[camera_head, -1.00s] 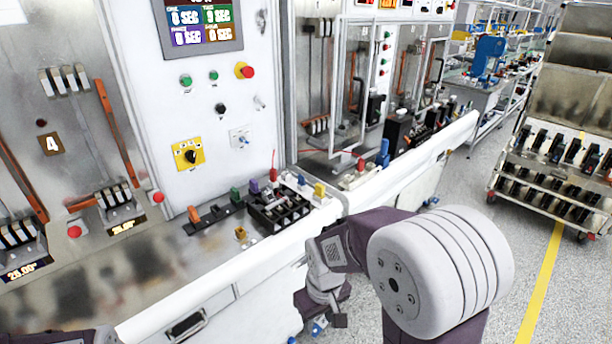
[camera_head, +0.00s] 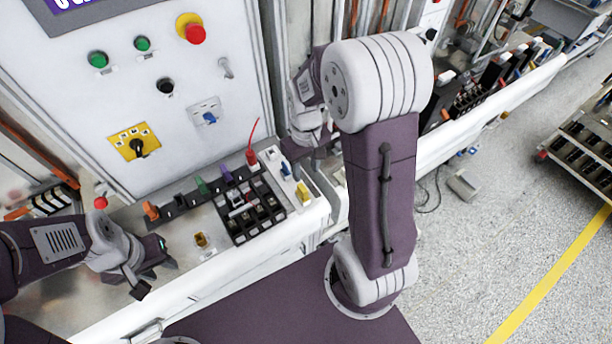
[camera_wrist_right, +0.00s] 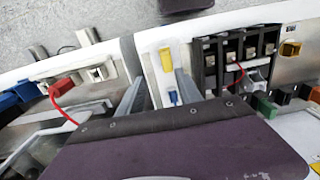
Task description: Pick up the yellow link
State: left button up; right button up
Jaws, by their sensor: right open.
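Two small yellow pieces show, and I cannot tell for sure which is the link. One yellow block (camera_head: 303,192) stands on the white strip right of the black breaker, and shows in the right wrist view (camera_wrist_right: 165,59). A darker yellow piece (camera_head: 201,240) sits on the metal bench left of the breaker; it also shows in the wrist view (camera_wrist_right: 290,48). My right gripper (camera_wrist_right: 160,88) is open and empty, its fingers either side of the white strip; its fingertips are partly hidden in the head view. My left gripper (camera_head: 152,277) is open and empty over the bench, left of both pieces.
The black breaker (camera_head: 252,208) has a red lead (camera_head: 252,142) behind it. A blue piece (camera_wrist_right: 172,97) sits on the strip near my right fingers. Orange, green and purple connectors (camera_head: 227,173) line the back. The panel (camera_head: 165,80) rises behind.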

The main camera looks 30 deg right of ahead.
aim_at(302, 188)
jog(key=shift+s+a+r, duration=0.75)
jog(key=shift+a+r, duration=0.05)
jog(key=shift+a, duration=0.05)
jog(key=shift+s+a+f, duration=0.15)
jog(key=shift+s+a, duration=0.05)
jog(key=f, duration=0.1)
jog(key=w+d+f, duration=0.1)
jog(key=f, duration=0.2)
jog(key=shift+w+d+f+p, duration=0.15)
jog(key=shift+d+p, duration=0.05)
jog(key=shift+p, duration=0.2)
jog(key=shift+a+f, duration=0.15)
jog(key=f, duration=0.2)
jog(key=f+p, duration=0.1)
jog(key=f, duration=0.1)
jog(key=shift+a, duration=0.4)
jog(key=shift+d+f, duration=0.1)
jog(key=shift+f, duration=0.15)
jog(key=shift+w+d+f, duration=0.1)
jog(key=shift+w+d, duration=0.05)
grip_shut()
jog(key=shift+s, duration=0.2)
pick_arm(q)
jog(key=shift+s+a+r, duration=0.3)
jog(key=shift+a+r, duration=0.1)
jog(key=shift+r, duration=0.25)
jog(key=shift+s+a+r, duration=0.3)
jog(key=shift+a+r, duration=0.1)
jog(key=shift+r, duration=0.2)
jog(key=shift+d, duration=0.1)
